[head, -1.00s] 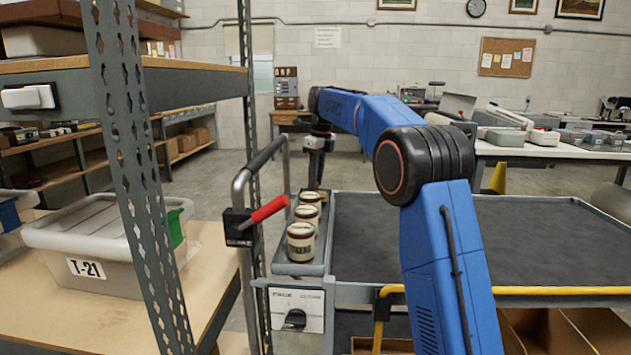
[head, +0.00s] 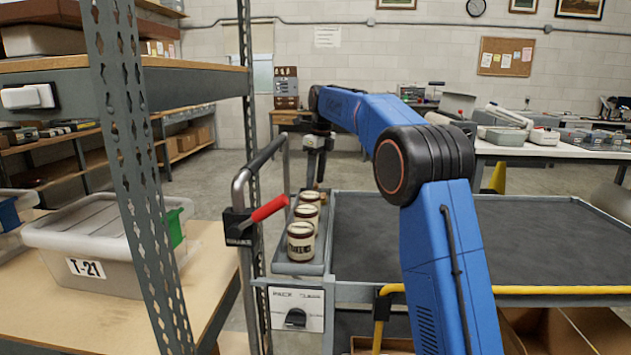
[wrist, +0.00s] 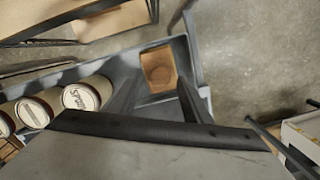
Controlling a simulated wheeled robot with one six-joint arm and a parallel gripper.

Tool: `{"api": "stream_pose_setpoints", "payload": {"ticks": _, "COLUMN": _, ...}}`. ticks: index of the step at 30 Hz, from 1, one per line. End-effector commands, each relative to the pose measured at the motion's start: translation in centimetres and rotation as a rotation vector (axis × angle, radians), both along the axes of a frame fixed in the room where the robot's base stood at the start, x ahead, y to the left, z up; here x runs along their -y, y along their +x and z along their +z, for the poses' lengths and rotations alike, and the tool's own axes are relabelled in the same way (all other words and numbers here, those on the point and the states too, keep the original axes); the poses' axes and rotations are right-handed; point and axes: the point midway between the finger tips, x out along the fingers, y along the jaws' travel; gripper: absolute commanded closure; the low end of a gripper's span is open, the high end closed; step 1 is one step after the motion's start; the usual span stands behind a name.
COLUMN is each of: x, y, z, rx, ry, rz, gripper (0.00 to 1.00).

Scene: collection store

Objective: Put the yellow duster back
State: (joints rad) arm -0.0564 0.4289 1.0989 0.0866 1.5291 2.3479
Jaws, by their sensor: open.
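My gripper (head: 317,172) hangs pointing down over the far end of a narrow grey tray (head: 313,268) on the cart's left side. In the wrist view its two dark fingers (wrist: 158,92) are apart, with nothing held between them. An orange-brown, squarish thing (wrist: 158,70) sits in the tray's end just beyond the fingertips. I cannot tell whether it is the duster or something else. A sliver of brown also shows below the gripper in the head view. No thing is clearly a yellow duster.
Three lidded, labelled jars (head: 301,241) stand in a row in the tray. The cart's dark top (head: 480,240) is bare. A shelf unit with a metal upright (head: 140,170) and a grey T-21 tub (head: 100,245) stands at left. A red-handled lever (head: 268,209) is near the tray.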

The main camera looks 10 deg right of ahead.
Motion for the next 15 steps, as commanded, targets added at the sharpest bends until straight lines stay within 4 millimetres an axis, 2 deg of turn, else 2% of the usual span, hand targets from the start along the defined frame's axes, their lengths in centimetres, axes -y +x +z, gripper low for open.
{"api": "stream_pose_setpoints", "payload": {"ticks": 15, "x": 0.8, "y": -0.7, "z": 9.1, "rx": 0.002, "ry": -0.001, "rz": 0.0, "gripper": 0.56}}
